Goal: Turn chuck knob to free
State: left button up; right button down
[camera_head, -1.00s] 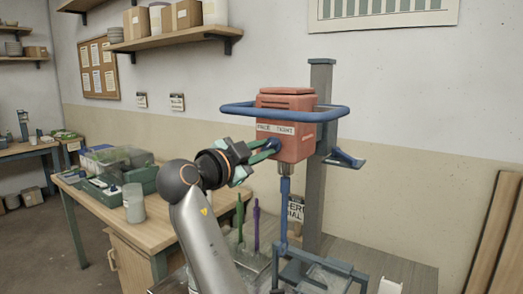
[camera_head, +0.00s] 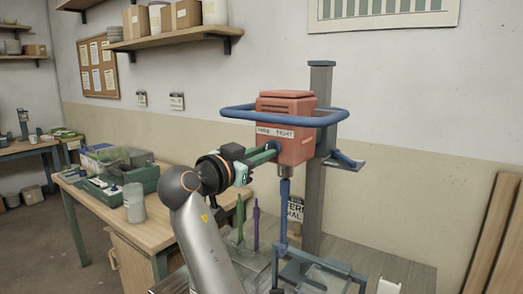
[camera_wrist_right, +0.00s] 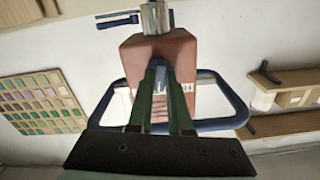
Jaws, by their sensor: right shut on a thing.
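The red mixer head (camera_head: 297,148) is mounted on a grey column, with a small label (camera_head: 275,132) on its front, too small to read surely. The blue chuck knob (camera_head: 274,147) sits on that front face, below the label. My right gripper (camera_head: 268,152) is shut on the knob from the left, its green fingers hiding much of it. In the right wrist view the two fingers (camera_wrist_right: 160,72) reach the red face, which appears upside down, with the metal chuck (camera_wrist_right: 155,17) at the top. The knob's exact angle is hard to tell. My left gripper is not in view.
A blue ring guard (camera_head: 235,113) surrounds the head. A blue shaft (camera_head: 284,210) hangs below the chuck towards a blue frame (camera_head: 320,268). A green stirrer (camera_head: 240,218) and a purple stirrer (camera_head: 256,225) stand near my forearm. A wooden bench (camera_head: 100,205) is at left.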

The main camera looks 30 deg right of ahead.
pick_arm(q)
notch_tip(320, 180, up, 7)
jog(key=p, duration=0.6)
pick_arm(e)
jog(key=n, duration=1.1)
jog(key=shift+s+r, duration=0.1)
pick_arm(q)
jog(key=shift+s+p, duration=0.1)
jog(key=shift+p, duration=0.25)
pick_arm(e)
jog(key=shift+n, duration=0.3)
jog(key=c, duration=0.8)
grip_release()
jog(key=shift+c, duration=0.2)
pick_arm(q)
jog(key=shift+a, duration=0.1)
